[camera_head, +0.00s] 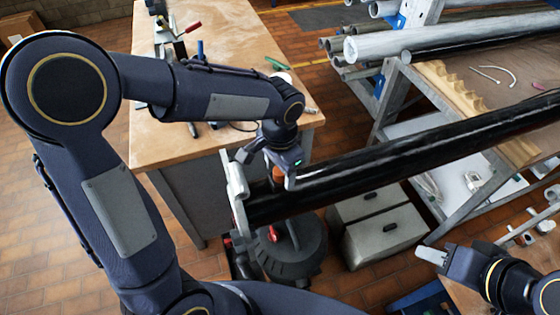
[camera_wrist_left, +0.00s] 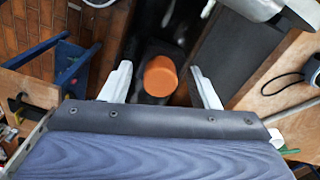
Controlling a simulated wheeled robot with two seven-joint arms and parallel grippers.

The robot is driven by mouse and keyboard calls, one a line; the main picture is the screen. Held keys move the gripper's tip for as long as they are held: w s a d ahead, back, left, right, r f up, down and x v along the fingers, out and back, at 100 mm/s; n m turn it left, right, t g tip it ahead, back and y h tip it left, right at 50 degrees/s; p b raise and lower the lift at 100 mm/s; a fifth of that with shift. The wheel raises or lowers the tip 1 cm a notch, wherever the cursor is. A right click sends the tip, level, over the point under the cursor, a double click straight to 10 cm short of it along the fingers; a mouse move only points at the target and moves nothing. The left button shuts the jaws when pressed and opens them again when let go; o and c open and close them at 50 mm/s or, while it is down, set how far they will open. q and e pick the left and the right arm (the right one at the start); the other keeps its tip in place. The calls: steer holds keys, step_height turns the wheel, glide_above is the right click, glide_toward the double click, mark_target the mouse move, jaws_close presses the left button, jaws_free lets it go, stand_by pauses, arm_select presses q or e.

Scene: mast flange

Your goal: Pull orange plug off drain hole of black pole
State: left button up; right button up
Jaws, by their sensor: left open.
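The black pole (camera_head: 400,158) lies slanted across the head view, its near end at centre left. The orange plug (camera_head: 278,174) is on top of the pole close to that end, partly hidden by my left gripper. In the left wrist view the plug (camera_wrist_left: 160,76) shows as a round orange cap on the dark pole. My left gripper (camera_wrist_left: 162,84) is open, one finger on each side of the plug, with gaps visible between fingers and plug. My right gripper (camera_head: 427,277) is open and empty at the lower right, apart from the pole.
A wooden workbench (camera_head: 225,45) with tools stands behind my left arm. A grey metal piece (camera_head: 236,188) is at the pole's near end. A round black base (camera_head: 290,250) and grey boxes (camera_head: 385,230) stand below the pole. A rack of pipes (camera_head: 400,40) is at the back right.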

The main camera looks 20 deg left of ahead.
arm_select(q)
steer(key=c, duration=1)
steer(key=shift+r+p, duration=1.95)
steer(key=shift+r, duration=0.55)
steer(key=shift+c, duration=0.2)
steer(key=shift+s, duration=0.1)
